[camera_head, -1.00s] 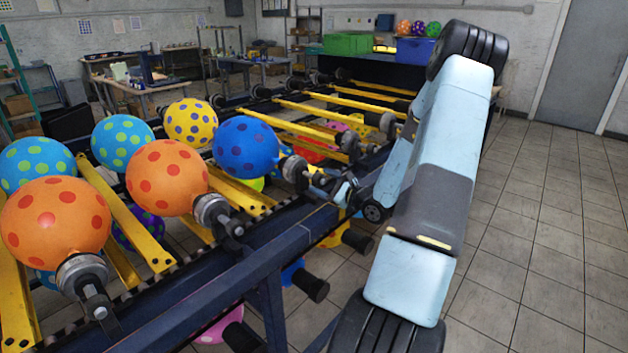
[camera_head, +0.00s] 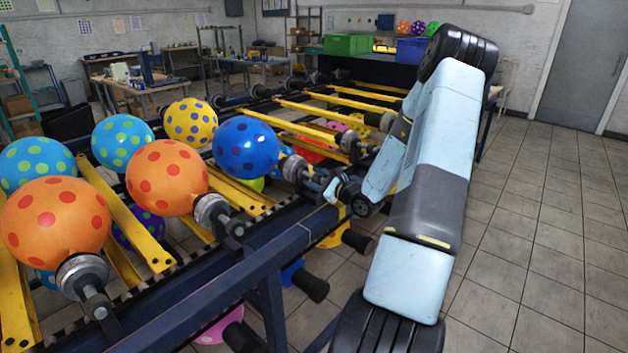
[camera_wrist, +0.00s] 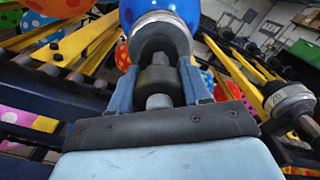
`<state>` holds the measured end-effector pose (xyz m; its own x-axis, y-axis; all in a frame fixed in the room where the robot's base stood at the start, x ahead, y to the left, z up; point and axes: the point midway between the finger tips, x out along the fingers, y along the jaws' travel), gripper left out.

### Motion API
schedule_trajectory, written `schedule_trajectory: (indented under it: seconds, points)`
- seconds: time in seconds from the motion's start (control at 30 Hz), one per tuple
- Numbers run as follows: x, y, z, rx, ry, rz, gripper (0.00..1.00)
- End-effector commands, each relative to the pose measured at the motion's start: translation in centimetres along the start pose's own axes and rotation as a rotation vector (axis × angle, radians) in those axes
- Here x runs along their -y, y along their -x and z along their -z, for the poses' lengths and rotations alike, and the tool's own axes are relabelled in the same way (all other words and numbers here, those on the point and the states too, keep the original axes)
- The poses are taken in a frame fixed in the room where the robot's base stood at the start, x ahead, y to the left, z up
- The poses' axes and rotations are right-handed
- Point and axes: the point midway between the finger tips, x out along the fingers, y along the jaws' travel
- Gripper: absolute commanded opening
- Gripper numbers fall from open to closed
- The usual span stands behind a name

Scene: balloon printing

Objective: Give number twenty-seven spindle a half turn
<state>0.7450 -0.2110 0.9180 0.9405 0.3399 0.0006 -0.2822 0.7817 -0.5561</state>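The blue balloon with dark dots (camera_head: 246,147) sits on a spindle with a grey metal hub (camera_head: 293,168). The spindle's outer end points toward my gripper (camera_head: 328,190). In the wrist view the grey hub (camera_wrist: 160,35) is straight ahead, with a dark collar (camera_wrist: 158,80) and a short shaft stub nearer to me. My gripper (camera_wrist: 157,80) has one blue finger on each side of the collar. The fingers lie very close to it; whether they touch it cannot be told. No spindle number is readable.
Neighbouring spindles hold an orange balloon (camera_head: 167,177) and a yellow one (camera_head: 191,121). A dark blue rail (camera_head: 250,265) runs along the rack below my arm. Another spindle hub (camera_wrist: 288,100) is close on the right in the wrist view. The tiled floor (camera_head: 530,230) at right is clear.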

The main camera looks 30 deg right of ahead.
Motion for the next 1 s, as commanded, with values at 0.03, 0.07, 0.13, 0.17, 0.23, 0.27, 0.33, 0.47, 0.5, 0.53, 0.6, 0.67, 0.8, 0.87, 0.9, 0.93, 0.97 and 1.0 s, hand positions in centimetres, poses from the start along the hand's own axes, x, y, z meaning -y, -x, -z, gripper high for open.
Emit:
schedule_trajectory:
  seconds: [0.03, 0.07, 0.13, 0.17, 0.23, 0.27, 0.33, 0.47, 0.5, 0.53, 0.6, 0.67, 0.8, 0.87, 0.9, 0.93, 0.97, 1.0]
  points:
    - [-0.09, 0.02, 0.0, 0.0, -0.001, -0.002, 0.38]
    - [-0.1, 0.02, 0.0, 0.0, -0.001, -0.002, 0.35]
    - [-0.12, 0.02, 0.0, 0.0, -0.001, -0.002, 0.28]
    - [-0.13, 0.02, 0.0, 0.0, -0.001, -0.002, 0.26]
    - [-0.15, 0.02, 0.01, -0.001, -0.002, -0.003, 0.19]
    - [-0.15, 0.02, 0.0, 0.0, -0.002, -0.003, 0.17]
    - [-0.42, -0.07, -0.16, 0.0, -0.002, -0.004, 0.16]
    - [-0.29, 0.06, -0.01, -0.001, -0.017, -0.004, 0.16]
    - [-0.29, 0.08, 0.02, -0.001, -0.024, -0.005, 0.16]
    - [-0.29, 0.08, 0.03, -0.001, -0.032, -0.005, 0.16]
    - [-0.3, 0.09, 0.04, -0.002, -0.058, -0.005, 0.16]
    - [-0.32, 0.09, 0.04, -0.002, -0.087, -0.006, 0.16]
    - [-0.34, 0.11, 0.07, -0.003, -0.18, -0.006, 0.16]
    - [-0.35, 0.14, 0.1, -0.004, -0.23, -0.005, 0.16]
    - [-0.35, 0.15, 0.12, -0.005, -0.265, -0.005, 0.16]
    - [-0.36, 0.16, 0.14, -0.005, -0.293, -0.005, 0.16]
    - [-0.37, 0.16, 0.14, -0.005, -0.321, -0.005, 0.16]
    - [-0.4, 0.16, 0.15, -0.006, -0.36, -0.006, 0.16]
